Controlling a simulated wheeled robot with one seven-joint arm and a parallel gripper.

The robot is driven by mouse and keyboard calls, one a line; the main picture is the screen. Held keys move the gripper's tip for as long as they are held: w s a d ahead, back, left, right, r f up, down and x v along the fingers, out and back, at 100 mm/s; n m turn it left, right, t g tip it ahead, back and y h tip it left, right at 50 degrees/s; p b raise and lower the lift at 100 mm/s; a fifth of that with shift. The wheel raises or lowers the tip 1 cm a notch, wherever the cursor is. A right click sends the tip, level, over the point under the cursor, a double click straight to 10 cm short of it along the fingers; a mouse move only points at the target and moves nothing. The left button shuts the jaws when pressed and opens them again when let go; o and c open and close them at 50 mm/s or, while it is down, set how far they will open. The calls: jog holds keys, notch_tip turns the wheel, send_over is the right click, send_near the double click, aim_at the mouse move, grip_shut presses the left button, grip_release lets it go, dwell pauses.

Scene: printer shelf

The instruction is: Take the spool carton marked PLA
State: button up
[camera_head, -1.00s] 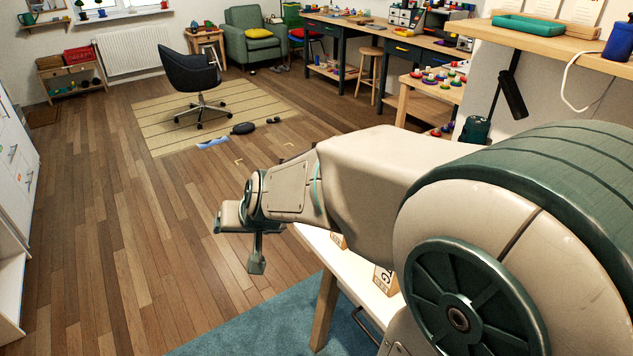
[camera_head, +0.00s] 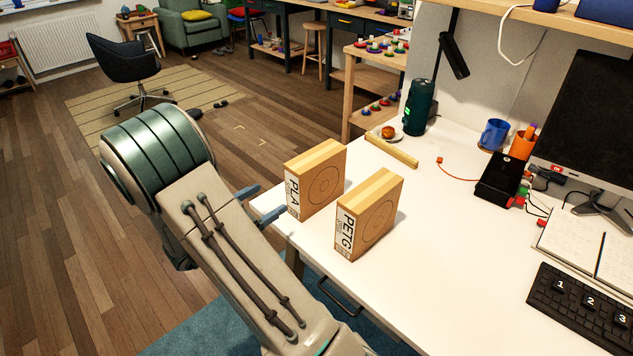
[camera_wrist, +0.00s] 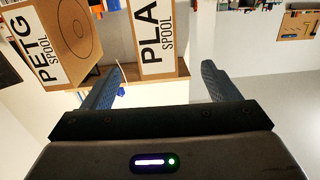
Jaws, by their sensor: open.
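The PLA spool carton (camera_head: 318,180) is a tan box with a white label, standing upright near the left end of the white desk. In the wrist view its label (camera_wrist: 157,38) faces me, beyond and between the fingers. The PETG spool carton (camera_head: 370,215) stands to its right, nearer the head camera; in the wrist view it is at the upper left (camera_wrist: 72,40). My gripper (camera_head: 262,203) is open and empty at the desk's left edge, with blue-grey fingers pointing toward the PLA carton. The fingers also show in the wrist view (camera_wrist: 160,82). They do not appear to touch the carton.
A keyboard (camera_head: 580,305), black box (camera_head: 502,178) and monitor (camera_head: 592,120) are to the right. The desk's middle is clear.

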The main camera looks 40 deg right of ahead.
aim_at(293, 186)
jog(key=d, duration=0.7)
jog(key=shift+w+d, duration=0.25)
jog(key=shift+d, duration=0.05)
jog(key=shift+w+d+p, duration=0.15)
jog(key=shift+w+d, duration=0.05)
jog(key=shift+d, duration=0.8)
jog(key=shift+w+d+p, duration=0.1)
jog(key=shift+w+d, duration=0.05)
jog(key=shift+d, duration=0.9)
jog(key=shift+w+d+p, duration=0.15)
jog(key=shift+w+d, duration=0.05)
jog(key=shift+d, duration=0.8)
jog(key=shift+c, duration=0.3)
jog(key=c, duration=1.5)
